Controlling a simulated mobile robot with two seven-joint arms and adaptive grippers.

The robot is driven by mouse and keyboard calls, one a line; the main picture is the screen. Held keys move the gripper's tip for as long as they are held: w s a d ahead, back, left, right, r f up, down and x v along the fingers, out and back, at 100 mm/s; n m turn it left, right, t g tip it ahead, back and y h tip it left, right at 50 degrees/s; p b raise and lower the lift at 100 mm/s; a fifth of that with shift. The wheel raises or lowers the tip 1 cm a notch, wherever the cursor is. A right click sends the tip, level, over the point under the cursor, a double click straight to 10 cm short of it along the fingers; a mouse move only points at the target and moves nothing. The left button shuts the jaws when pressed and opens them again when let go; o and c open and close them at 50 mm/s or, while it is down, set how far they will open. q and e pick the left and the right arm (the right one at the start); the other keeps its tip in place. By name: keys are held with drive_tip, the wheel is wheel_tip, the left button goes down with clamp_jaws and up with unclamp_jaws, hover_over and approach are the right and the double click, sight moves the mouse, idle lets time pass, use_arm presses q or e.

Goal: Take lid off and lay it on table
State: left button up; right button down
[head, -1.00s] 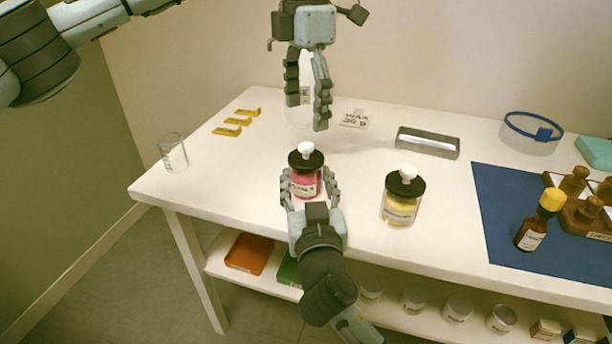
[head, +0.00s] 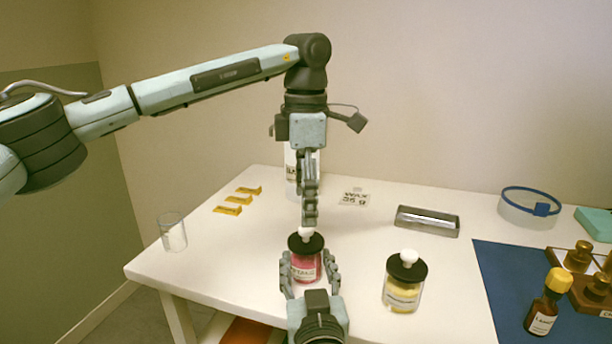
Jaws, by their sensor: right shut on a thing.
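A glass jar with pink contents (head: 306,268) stands upright near the table's front edge. Its black lid (head: 300,246) with a white knob (head: 306,232) sits on top. My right gripper (head: 307,260) comes from the front and is shut on the jar's body. My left gripper (head: 309,224) points down from above, its fingertips at or just above the white knob. Its fingers overlap in the head view, so I cannot tell whether they grip the knob. The white table (head: 345,235) has bare surface around the jar.
A second black-lidded jar with yellow contents (head: 402,294) stands to the right. A glass beaker (head: 172,236), gold bars (head: 239,200), a wax card (head: 353,198) and a metal tray (head: 427,220) lie around. A white bottle (head: 291,172) is behind my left gripper. A brown bottle (head: 541,318) is on a blue mat.

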sight(306, 229)
use_arm(q)
wheel_tip(306, 229, down, 6)
idle(0.4)
drive_tip(key=c, duration=1.4)
drive_tip(key=shift+r, duration=0.15)
drive_tip(key=shift+c, duration=0.2)
drive_tip(key=shift+r, duration=0.95)
drive_tip(key=shift+r, duration=0.1)
